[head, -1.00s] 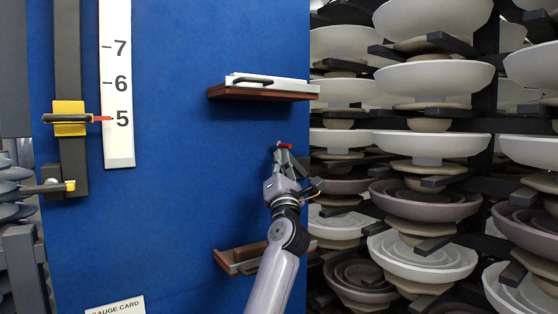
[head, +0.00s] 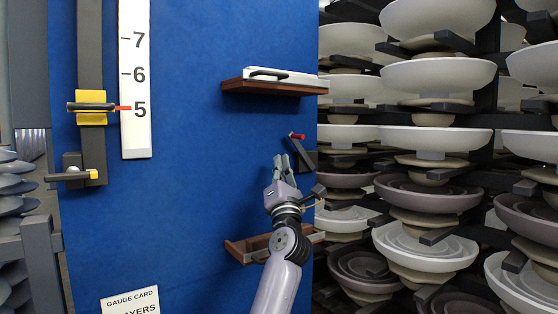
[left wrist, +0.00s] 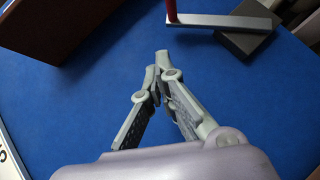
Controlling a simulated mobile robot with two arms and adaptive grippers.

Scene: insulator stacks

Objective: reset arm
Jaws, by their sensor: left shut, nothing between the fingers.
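My left gripper (head: 280,160) is in front of the blue panel, fingers pointing up, shut and empty. It is just below and left of a small dark lever (head: 304,156) with a red end (head: 297,136), and looks apart from it. In the left wrist view the two fingertips (left wrist: 157,68) meet with nothing between them. That view also shows a grey bar (left wrist: 225,22) with a red handle (left wrist: 171,10) beyond the fingertips, at the top. My right gripper is not in view.
The blue panel (head: 190,190) carries an upper shelf (head: 275,87) with a white handled drawer and a lower brown tray (head: 240,250). A gauge with a yellow slider (head: 90,97) points at 5. Insulator stacks (head: 435,140) stand close on the right.

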